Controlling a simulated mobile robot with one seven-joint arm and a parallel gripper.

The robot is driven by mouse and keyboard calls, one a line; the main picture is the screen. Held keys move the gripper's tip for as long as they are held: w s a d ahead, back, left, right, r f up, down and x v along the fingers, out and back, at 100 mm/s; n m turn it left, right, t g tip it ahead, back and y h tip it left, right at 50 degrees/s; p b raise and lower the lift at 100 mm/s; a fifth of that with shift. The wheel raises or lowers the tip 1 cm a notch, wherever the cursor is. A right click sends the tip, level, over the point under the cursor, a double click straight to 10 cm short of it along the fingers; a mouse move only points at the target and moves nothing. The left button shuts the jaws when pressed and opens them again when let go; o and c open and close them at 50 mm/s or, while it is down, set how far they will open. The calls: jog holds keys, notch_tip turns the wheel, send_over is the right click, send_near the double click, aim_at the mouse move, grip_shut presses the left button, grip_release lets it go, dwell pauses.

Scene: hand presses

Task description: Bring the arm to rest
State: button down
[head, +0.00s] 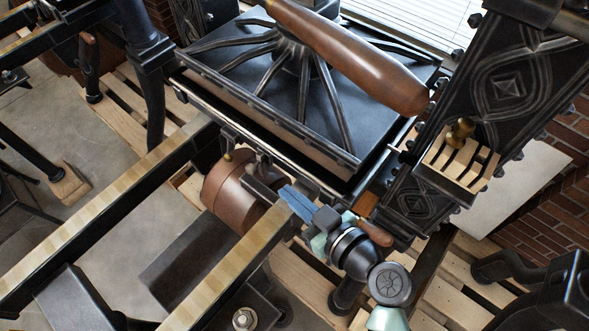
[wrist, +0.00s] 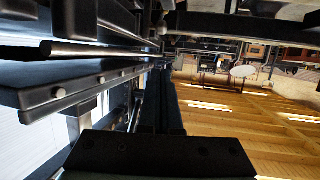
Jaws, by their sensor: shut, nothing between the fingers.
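My gripper (head: 286,192) is in the lower middle of the head view, its blue fingers together and empty. It points up and left, close to the front edge of the press bed and just right of the brown drum (head: 236,187). My arm comes in from the lower right. In the wrist view my dark fingers (wrist: 160,85) stand close together at the centre, with nothing seen between them. I cannot tell whether the fingers touch the press.
A black press plate (head: 240,62) lies above my gripper, with a wooden handle (head: 355,60) over it. Rails (head: 105,215) run to the lower left. An ornate iron column (head: 505,85) with a small slatted wooden rack (head: 462,160) stands at right. Pallet slats (head: 455,300) lie below.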

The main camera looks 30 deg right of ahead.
jog(key=shift+s, duration=0.15)
jog(key=shift+s+r, duration=0.1)
dwell(0.4)
